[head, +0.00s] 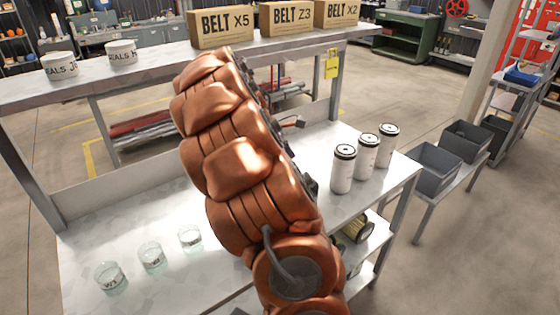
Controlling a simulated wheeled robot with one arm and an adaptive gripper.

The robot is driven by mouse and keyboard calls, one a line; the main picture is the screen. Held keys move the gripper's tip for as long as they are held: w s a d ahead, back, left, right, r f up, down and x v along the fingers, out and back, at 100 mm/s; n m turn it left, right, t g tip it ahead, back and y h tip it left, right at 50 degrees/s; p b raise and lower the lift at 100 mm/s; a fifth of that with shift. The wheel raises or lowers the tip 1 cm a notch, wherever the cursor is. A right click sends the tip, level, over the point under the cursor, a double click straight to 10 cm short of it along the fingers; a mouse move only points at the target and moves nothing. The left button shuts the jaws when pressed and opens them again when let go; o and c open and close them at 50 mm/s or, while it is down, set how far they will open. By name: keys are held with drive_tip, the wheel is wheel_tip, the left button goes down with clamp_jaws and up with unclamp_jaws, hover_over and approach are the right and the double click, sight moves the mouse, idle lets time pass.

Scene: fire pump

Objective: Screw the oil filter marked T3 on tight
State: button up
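Three white canisters with black tops stand upright on the right end of the bench: a front one (342,173), a middle one (366,157) and a rear one (387,144). They look like oil filters, but I cannot read any T3 mark on them. My copper-coloured arm crosses the middle of the head view and hides the centre of the bench. Dark metal parts (308,186) show along its right edge; I cannot tell what they belong to. My gripper cannot be made out, and no filter mount is clearly visible.
Three glass jars (151,256) stand at the bench's front left. The raised shelf (165,61) behind carries two white SEALS tubs (121,51) and boxes marked BELT X5 (223,25), Z3 (288,17) and X2 (338,14). Grey bins (434,169) stand at the right.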

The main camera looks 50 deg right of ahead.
sight(310, 183)
drive_tip(key=shift+w+d+f+n, duration=0.2)
drive_tip(key=shift+d+n, duration=0.1)
drive_tip(key=shift+d, duration=0.2)
drive_tip(key=shift+b+x, duration=1.1)
drive_tip(key=shift+x, duration=3.6)
drive_tip(key=shift+s, duration=0.1)
drive_tip(key=c, duration=1.6)
drive_tip(key=shift+o, duration=0.2)
drive_tip(key=shift+r+p, duration=1.1)
drive_tip(key=shift+r, duration=1)
